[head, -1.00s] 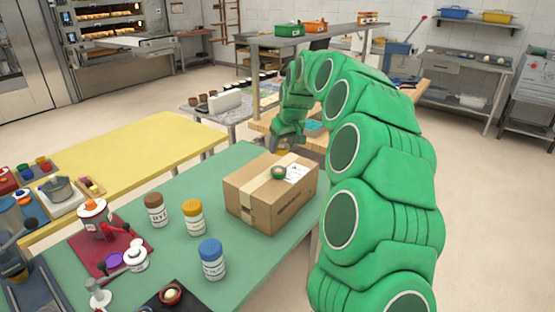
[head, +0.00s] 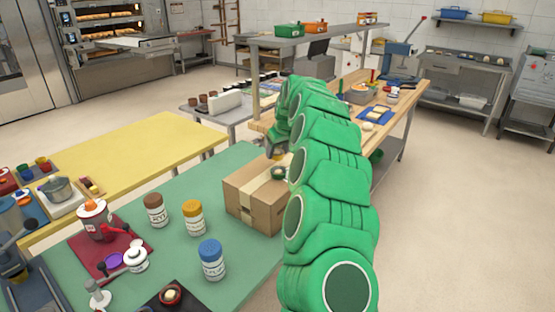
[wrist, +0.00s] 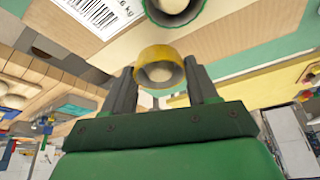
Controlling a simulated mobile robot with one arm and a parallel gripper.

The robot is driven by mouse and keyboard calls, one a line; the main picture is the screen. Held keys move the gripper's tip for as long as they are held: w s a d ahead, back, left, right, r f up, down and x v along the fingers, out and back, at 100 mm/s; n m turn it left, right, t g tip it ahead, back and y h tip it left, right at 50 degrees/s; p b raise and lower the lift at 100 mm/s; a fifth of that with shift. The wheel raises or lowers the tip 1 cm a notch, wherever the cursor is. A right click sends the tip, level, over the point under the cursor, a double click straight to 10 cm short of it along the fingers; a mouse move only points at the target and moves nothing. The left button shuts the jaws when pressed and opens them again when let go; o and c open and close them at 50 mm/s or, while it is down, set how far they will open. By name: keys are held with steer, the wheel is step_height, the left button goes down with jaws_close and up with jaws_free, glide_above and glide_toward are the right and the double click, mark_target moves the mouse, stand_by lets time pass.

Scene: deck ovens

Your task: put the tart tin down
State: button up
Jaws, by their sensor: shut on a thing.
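My gripper (head: 276,150) is above the far edge of a closed cardboard box (head: 250,203) in the head view. It is shut on a small yellow tart tin (wrist: 155,54), which sits between the two fingertips in the wrist view. A green tin with a pale filling (head: 278,173) rests on the box top; it also shows at the top of the wrist view (wrist: 176,17). The yellow tin is apart from the green one. Whether the yellow tin touches the box cannot be told.
The box stands on a green table (head: 180,253). Jars with brown (head: 156,211), yellow (head: 193,218) and blue (head: 211,260) lids stand left of it. A yellow table (head: 130,160) is behind. A wooden bench (head: 392,120) holds several items beyond my arm.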

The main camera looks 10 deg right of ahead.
mark_target(277, 158)
steer(key=shift+w+f, duration=0.35)
steer(key=shift+f, duration=1.55)
steer(key=shift+f, duration=0.1)
steer(key=o, duration=1.1)
steer(key=shift+o, duration=0.2)
